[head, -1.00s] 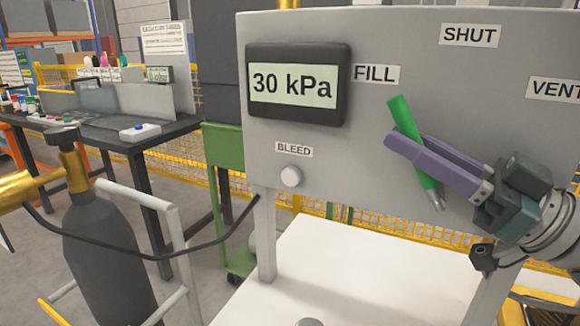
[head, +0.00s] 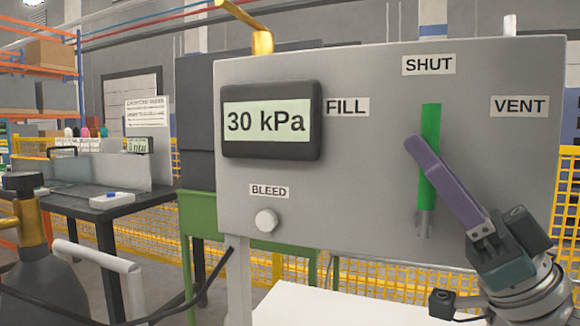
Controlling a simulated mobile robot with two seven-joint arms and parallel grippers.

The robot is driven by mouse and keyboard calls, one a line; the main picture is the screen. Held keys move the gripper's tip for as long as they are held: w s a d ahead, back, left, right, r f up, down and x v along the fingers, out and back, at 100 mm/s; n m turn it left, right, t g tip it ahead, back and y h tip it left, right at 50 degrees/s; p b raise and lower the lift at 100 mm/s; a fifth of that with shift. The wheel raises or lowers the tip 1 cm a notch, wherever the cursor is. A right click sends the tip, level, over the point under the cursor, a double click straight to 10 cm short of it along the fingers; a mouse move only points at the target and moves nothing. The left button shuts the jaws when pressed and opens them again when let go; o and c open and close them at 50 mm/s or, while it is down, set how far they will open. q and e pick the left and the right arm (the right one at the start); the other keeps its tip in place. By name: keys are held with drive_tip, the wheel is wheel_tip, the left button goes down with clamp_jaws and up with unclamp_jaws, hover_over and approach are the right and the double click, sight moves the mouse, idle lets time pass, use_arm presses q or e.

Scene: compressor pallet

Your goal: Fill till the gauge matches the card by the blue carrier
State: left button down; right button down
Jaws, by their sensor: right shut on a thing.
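The grey panel (head: 350,210) carries a gauge (head: 266,122) that reads 30 kPa. A green lever (head: 430,150) stands about upright, pointing to the SHUT label (head: 429,64). The FILL label (head: 347,107) is left of the lever and the VENT label (head: 519,106) right of it. My right gripper (head: 422,150) is shut on the green lever, with a purple finger across it. My left gripper is not in view.
A round BLEED knob (head: 266,221) sits low on the panel. A dark gas cylinder (head: 35,285) and a pale rail (head: 100,258) stand at lower left. A dark bench (head: 110,212) behind holds a white box with a blue button. Yellow mesh fencing runs behind.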

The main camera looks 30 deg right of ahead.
idle(0.3)
drive_tip(key=c, duration=0.8)
unclamp_jaws()
drive_tip(key=shift+o, duration=0.2)
drive_tip(key=shift+r, duration=0.3)
wheel_tip(320, 180, up, 20)
drive_tip(key=p, duration=0.5)
drive_tip(key=shift+f+p, duration=0.25)
drive_tip(key=shift+p, duration=0.05)
